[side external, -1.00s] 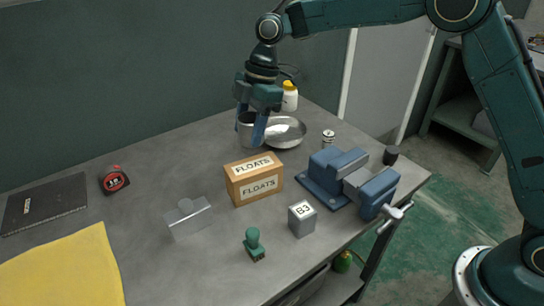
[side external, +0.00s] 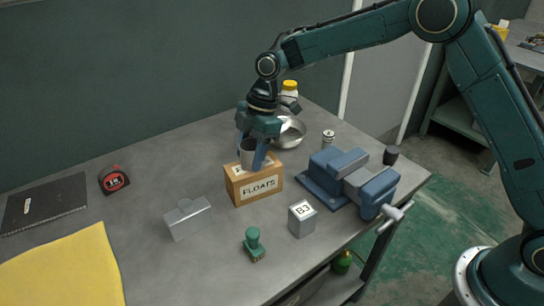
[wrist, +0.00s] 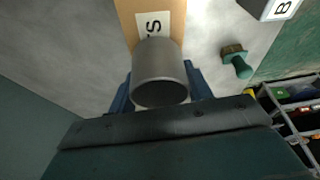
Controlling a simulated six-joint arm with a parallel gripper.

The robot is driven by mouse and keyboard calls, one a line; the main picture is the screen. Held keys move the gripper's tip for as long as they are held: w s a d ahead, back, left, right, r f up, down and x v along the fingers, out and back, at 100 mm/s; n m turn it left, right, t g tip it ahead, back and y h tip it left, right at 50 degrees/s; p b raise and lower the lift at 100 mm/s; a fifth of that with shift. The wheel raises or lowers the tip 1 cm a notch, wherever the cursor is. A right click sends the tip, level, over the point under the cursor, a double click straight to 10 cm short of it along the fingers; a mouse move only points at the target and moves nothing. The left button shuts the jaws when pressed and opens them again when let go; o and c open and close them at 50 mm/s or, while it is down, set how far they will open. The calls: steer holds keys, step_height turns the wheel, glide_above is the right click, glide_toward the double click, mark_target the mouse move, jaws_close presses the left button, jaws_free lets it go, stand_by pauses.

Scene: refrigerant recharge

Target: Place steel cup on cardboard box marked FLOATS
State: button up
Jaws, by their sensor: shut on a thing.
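The steel cup (side external: 248,154) is a grey open-topped cylinder, upright between the fingers of my gripper (side external: 252,158). My gripper is shut on it. The cup is over the top of the cardboard box marked FLOATS (side external: 258,188); whether it touches the box top is hard to tell. In the wrist view the cup (wrist: 159,75) is between the two blue fingers of my gripper (wrist: 160,88), and it hides part of the box (wrist: 127,18) and its label.
A blue vise (side external: 340,175) and a grey B3 block (side external: 302,219) stand to the right of the box. A metal bowl (side external: 291,133) is behind.

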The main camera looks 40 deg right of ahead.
steer(key=shift+f, duration=0.15)
steer(key=o, duration=1)
steer(key=v, duration=1.1)
steer(key=shift+d+r, duration=0.15)
steer(key=shift+r, duration=0.55)
